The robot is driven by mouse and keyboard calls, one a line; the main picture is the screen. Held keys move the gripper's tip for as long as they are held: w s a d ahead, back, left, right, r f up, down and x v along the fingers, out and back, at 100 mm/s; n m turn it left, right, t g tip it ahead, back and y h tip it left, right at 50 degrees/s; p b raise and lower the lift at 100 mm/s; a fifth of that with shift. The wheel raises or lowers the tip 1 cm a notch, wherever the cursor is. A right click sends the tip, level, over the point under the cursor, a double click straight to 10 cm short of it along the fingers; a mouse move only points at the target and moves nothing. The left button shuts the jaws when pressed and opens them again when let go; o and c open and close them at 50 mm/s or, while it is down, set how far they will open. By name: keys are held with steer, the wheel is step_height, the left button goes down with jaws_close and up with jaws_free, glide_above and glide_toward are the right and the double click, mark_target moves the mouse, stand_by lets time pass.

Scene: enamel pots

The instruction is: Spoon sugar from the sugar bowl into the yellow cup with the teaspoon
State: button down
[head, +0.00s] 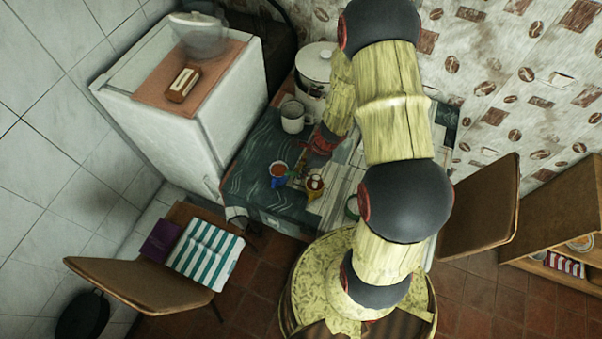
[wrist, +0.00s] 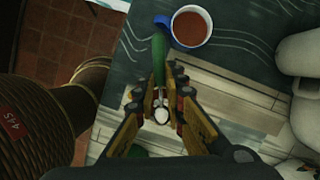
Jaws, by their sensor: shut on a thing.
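My gripper (wrist: 161,88) is shut on a slim thing with a green handle (wrist: 159,55) and a silvery end (wrist: 161,112), seemingly the teaspoon. The handle points away from my wrist, toward the blue cup. In the head view the fingertips and spoon are hard to make out behind my arm. The yellow cup (head: 314,185) stands near the front edge of the table, with something brown in it. I cannot make it out in the wrist view. A small pale round vessel (head: 352,206), partly hidden by my arm, may be the sugar bowl; I cannot tell.
A blue cup (head: 278,172) of brown drink stands left of the yellow cup; it also shows in the wrist view (wrist: 191,27). A white mug (head: 293,117) and a white pot (head: 315,65) stand farther back. The dark green tablecloth (head: 250,165) is clear at left.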

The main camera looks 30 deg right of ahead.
mark_target(318, 177)
steer(key=shift+s+d+t+y+b, duration=0.15)
steer(key=shift+d+t+y+b, duration=0.3)
steer(key=shift+b, duration=0.6)
steer(key=shift+s+d+t+y+b, duration=0.2)
steer(key=shift+y+b, duration=0.45)
steer(key=shift+b, duration=0.35)
steer(key=y+b, duration=0.1)
steer(key=d+t+y+b, duration=0.1)
steer(key=b, duration=0.1)
steer(key=s+t+y+b, duration=0.1)
steer(key=b, duration=0.1)
steer(key=shift+d+r+y, duration=0.3)
steer(key=shift+d, duration=0.1)
steer(key=d+t+y+b, duration=0.1)
steer(key=b, duration=0.1)
steer(key=s+d+t+y+b, duration=0.1)
steer(key=y+b, duration=0.1)
steer(key=shift+s+f, duration=0.1)
steer(key=shift+f, duration=0.05)
steer(key=shift+s+d+t+y+b, duration=0.15)
steer(key=shift+d+t+y+b, duration=0.2)
steer(key=shift+y, duration=0.35)
steer(key=shift+r, duration=0.2)
steer(key=shift+r+p, duration=1.75)
steer(key=shift+r, duration=0.25)
steer(key=shift+a, duration=0.1)
